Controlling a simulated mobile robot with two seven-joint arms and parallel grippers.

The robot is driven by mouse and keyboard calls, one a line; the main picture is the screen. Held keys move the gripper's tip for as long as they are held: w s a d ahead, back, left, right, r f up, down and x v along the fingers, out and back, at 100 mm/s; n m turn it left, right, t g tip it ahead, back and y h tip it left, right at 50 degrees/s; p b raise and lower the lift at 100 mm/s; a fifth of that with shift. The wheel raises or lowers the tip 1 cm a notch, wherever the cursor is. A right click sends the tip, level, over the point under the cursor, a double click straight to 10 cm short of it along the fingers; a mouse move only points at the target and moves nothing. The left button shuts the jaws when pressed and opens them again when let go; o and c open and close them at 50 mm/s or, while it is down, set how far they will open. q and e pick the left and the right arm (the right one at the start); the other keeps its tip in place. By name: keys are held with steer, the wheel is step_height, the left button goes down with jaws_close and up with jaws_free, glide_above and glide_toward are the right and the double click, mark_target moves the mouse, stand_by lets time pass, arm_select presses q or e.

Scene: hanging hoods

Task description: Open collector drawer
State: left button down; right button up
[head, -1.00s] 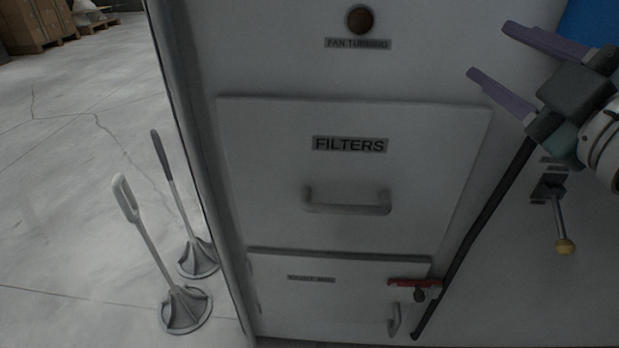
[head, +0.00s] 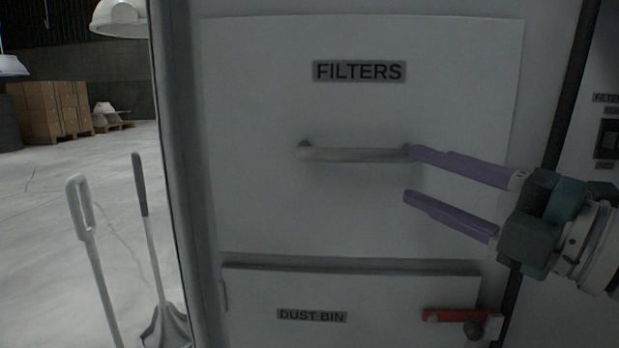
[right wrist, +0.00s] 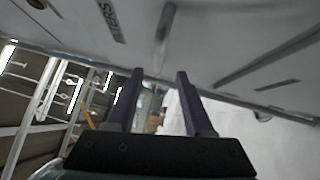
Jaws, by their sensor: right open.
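The white collector drawer marked FILTERS (head: 260,200) fills the middle of the head view and looks closed. Its horizontal bar handle (head: 350,155) shows below the label. My right gripper (head: 408,174) is open and empty. Its fingers point left, with the upper fingertip overlapping the handle's right end and the lower one below it; contact cannot be told. In the right wrist view the handle (right wrist: 163,38) is beyond the open fingers (right wrist: 160,73), not between them. Below is a panel marked DUST BIN (head: 260,290), with a red latch (head: 455,315) at its right. My left gripper is not in view.
Two long-handled tools, one light (head: 85,235) and one dark (head: 141,190), stand left of the cabinet. Stacked boxes (head: 55,110) are far back on open floor. A dark pipe (head: 570,90) runs down the cabinet's right side.

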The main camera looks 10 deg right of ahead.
mark_target(373, 158)
steer(key=b+x, duration=0.1)
steer(key=x, duration=0.8)
steer(key=shift+r, duration=0.15)
jaws_close()
stand_by(1.1)
